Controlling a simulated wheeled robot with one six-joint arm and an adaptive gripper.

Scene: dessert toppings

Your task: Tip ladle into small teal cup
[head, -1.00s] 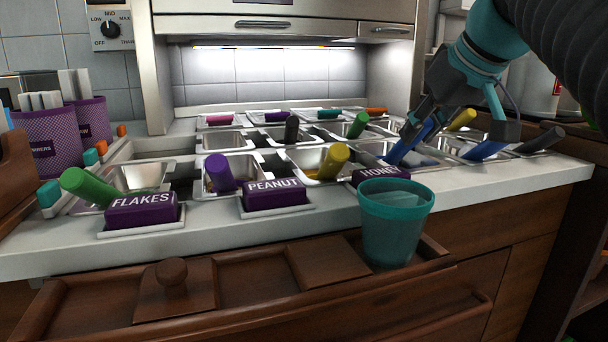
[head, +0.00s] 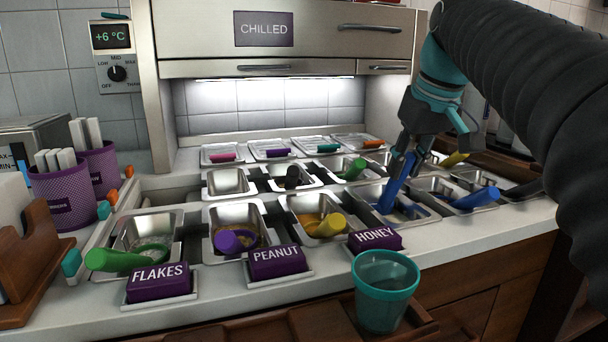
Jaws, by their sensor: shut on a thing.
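The small teal cup (head: 384,292) stands upright on the wooden tray at the front edge. It looks empty. My gripper (head: 404,166) is behind the cup and a little to its right, over the counter's pans. It is shut on the blue handle of a ladle (head: 389,194), which stands steeply. The ladle's lower end is in the metal pan (head: 430,217) behind the HONEY label (head: 375,240). Its bowl is hidden, and I cannot tell what it holds.
Pans with green (head: 118,261), purple (head: 236,241) and yellow (head: 330,225) handles stand left of the ladle. Another blue-handled one (head: 475,198) lies to the right. PEANUT (head: 276,262) and FLAKES (head: 160,283) labels line the front. Purple mesh holders (head: 62,200) stand at left.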

